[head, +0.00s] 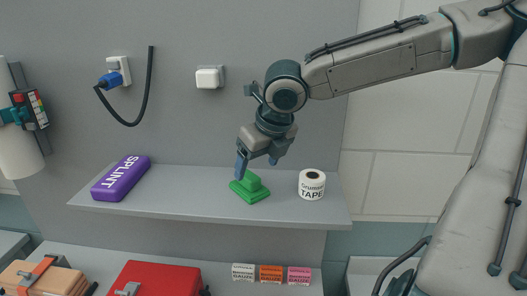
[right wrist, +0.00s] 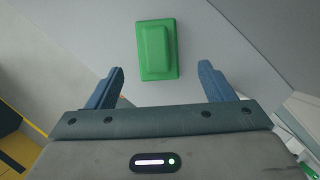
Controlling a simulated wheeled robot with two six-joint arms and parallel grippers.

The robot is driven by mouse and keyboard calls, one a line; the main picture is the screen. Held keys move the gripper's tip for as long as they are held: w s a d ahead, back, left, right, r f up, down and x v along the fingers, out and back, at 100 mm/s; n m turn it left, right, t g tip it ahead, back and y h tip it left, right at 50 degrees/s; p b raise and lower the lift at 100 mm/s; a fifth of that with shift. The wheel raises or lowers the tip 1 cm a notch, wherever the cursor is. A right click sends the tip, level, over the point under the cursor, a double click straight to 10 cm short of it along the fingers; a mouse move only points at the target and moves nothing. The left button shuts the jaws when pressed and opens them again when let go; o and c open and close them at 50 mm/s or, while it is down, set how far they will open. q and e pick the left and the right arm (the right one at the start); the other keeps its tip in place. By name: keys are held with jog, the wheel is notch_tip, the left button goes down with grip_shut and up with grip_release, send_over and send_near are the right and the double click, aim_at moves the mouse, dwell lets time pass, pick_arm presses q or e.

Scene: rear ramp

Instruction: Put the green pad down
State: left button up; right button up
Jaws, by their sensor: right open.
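The green pad (head: 250,188), a block with a raised middle, rests flat on the grey shelf (head: 170,195). In the right wrist view the pad (right wrist: 157,50) lies just beyond the fingertips, centred between them. My right gripper (head: 257,165) is above the pad, pointing down. In the right wrist view my right gripper (right wrist: 161,70) has its two blue fingers wide apart with nothing between them. One finger covers a little of the pad's left side in the head view. My left gripper does not show.
A purple splint case (head: 121,178) lies at the shelf's left. A tape roll (head: 312,184) stands close right of the pad. Below are a red box (head: 160,275), a tan case (head: 30,276) and small gauze packs (head: 271,274). The shelf between splint and pad is clear.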

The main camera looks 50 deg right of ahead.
jog(key=v, duration=0.4)
jog(key=shift+r, duration=0.25)
jog(key=shift+f, duration=0.1)
dwell(0.3)
